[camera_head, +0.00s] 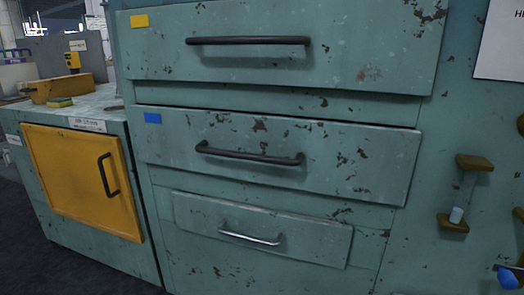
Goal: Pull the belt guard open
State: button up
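A yellow hinged-looking panel (75,180) with a black vertical handle (107,176) is set in the front of a low teal cabinet at the left. It looks like the belt guard, and it sits shut, flush in its frame. A small white label (87,124) is above it, too small to read surely. My gripper is not in view.
A yellow block (62,88) lies on the low cabinet's worktop (100,99). Dark floor shows lower left.

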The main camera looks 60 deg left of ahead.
aim_at(94, 144)
jog(key=u, duration=3.45)
